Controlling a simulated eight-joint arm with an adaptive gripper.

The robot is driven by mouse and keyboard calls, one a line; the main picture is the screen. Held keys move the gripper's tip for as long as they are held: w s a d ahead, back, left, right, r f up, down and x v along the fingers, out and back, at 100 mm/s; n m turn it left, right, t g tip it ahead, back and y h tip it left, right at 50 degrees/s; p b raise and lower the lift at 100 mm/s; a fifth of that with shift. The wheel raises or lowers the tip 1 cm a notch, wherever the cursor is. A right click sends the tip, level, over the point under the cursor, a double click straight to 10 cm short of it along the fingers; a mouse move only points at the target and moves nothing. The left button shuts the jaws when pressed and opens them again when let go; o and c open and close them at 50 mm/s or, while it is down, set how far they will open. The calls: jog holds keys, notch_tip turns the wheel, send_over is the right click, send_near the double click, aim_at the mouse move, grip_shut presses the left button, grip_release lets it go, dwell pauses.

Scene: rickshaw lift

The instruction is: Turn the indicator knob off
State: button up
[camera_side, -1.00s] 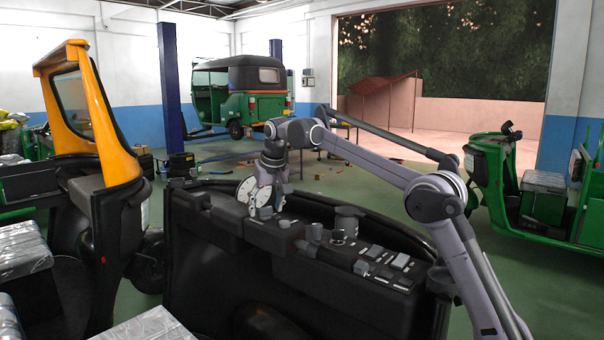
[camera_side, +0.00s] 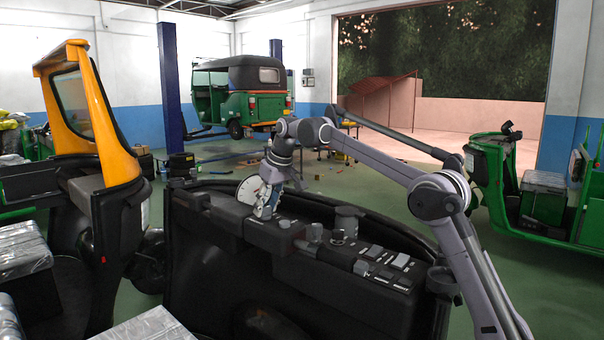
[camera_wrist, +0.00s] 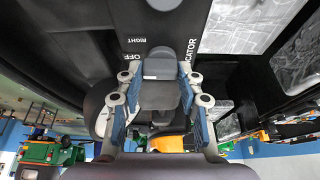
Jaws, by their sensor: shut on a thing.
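The dark grey indicator knob (camera_wrist: 160,68) sits on the black dashboard panel (camera_wrist: 170,22) in the wrist view. White labels beside it read RIGHT, OFF and what looks like INDICATOR, the last partly covered. A short pale mark shows on the knob, but I cannot tell which label it points at. My gripper (camera_wrist: 160,88) has its blue-padded fingers on both sides of the knob, shut on it. In the side view my gripper (camera_side: 267,208) is down at the dashboard's left part, hiding the knob.
A white gauge dial (camera_side: 249,189) stands right beside my gripper. To the right, the dashboard (camera_side: 345,285) carries several other knobs and switches (camera_side: 385,262). An orange vehicle frame (camera_side: 118,150) stands at left. Open floor lies behind the dashboard.

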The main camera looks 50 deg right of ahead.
dwell(0.4)
jog(key=o, duration=1.2)
jog(key=shift+c, duration=0.2)
jog(key=v, duration=1.2)
jog(key=shift+d, duration=0.1)
jog(key=shift+s, duration=0.1)
